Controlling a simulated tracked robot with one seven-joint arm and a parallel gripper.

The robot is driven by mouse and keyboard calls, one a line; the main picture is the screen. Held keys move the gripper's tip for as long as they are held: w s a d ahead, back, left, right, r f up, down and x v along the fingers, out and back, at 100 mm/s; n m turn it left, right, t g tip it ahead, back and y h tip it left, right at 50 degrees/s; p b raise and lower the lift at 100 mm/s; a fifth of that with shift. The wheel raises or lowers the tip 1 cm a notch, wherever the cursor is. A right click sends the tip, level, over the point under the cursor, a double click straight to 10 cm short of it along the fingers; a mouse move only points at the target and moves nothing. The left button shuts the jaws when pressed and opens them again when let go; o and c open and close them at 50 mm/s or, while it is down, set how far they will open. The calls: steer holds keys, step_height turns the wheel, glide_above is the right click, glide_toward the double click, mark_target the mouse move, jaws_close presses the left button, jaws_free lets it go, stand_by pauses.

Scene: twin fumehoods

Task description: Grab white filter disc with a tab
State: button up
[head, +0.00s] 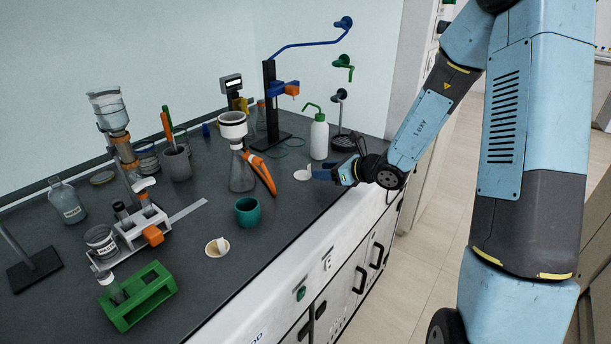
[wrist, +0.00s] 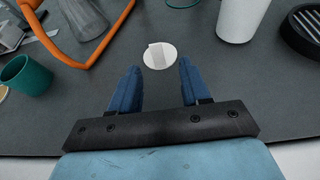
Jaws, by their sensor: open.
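The white filter disc (wrist: 160,57) lies on the dark bench top, and a pale tab shows on it in the wrist view. In the head view the disc (head: 302,175) is just left of my gripper (head: 316,173). My gripper also shows in the wrist view (wrist: 159,72), with its two blue fingers apart and nothing between them. The disc lies just beyond the fingertips, roughly centred between them. A second pale disc with an upright tab (head: 217,247) lies nearer the front edge, left of the teal cup.
A white wash bottle (head: 319,137) stands behind the disc, with a dark round stand (head: 343,142) to its right. A flask (head: 241,172) with an orange clamp (head: 262,172) and a teal cup (head: 247,211) stand to the left. The bench around the disc is clear.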

mark_target(309, 171)
steer(key=shift+x, duration=3.05)
steer(key=shift+a, duration=0.1)
jaws_close()
steer(key=shift+s, duration=0.1)
